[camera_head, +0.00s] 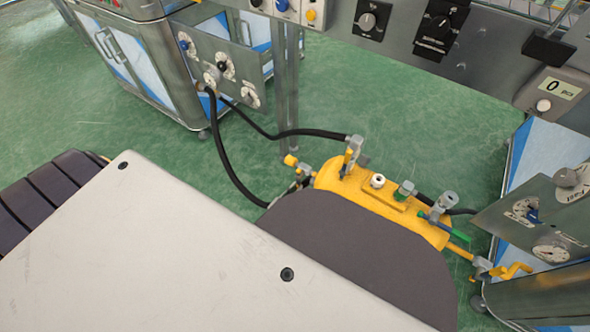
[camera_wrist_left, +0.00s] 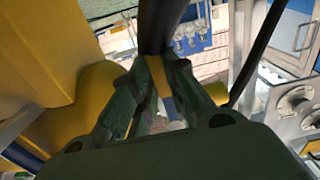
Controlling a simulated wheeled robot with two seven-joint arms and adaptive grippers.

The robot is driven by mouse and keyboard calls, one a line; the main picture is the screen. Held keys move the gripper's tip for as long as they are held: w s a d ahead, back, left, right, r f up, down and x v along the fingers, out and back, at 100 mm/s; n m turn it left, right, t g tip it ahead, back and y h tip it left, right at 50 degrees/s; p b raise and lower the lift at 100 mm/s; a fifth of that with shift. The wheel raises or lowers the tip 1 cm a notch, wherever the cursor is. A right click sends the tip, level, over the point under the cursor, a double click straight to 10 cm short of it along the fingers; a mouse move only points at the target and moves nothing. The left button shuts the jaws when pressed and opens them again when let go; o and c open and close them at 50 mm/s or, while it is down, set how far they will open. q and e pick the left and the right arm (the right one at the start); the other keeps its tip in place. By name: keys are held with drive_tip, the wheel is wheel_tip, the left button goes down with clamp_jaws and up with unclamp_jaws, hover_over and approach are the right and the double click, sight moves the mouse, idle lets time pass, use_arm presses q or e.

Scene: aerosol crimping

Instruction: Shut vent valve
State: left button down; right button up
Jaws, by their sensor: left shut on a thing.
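In the left wrist view my left gripper (camera_wrist_left: 160,88) is shut on a narrow yellow piece, which looks like a valve handle (camera_wrist_left: 158,72). A black hose rises just beyond the fingertips. In the head view a yellow tank (camera_head: 335,185) lies low in the middle, with several valves on it. A yellow-tipped valve (camera_head: 291,160) is at the tank's left end. I cannot tell which one is the vent valve. My left gripper is mostly hidden in the head view; my right gripper is not in view.
Black hoses (camera_head: 222,150) run from a panel with gauges and knobs (camera_head: 222,70) to the tank. A second gauge panel (camera_head: 540,218) stands at the right, with a yellow bent handle (camera_head: 515,270) below it. Green floor (camera_head: 390,110) is open behind the tank.

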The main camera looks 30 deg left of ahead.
use_arm(q)
drive_tip(key=shift+d, duration=0.1)
drive_tip(key=c, duration=1.4)
unclamp_jaws()
drive_tip(key=shift+s+a, duration=0.15)
drive_tip(key=shift+s, duration=1.75)
drive_tip(key=shift+s+a, duration=0.15)
drive_tip(key=shift+s, duration=1.7)
drive_tip(key=shift+s, duration=0.15)
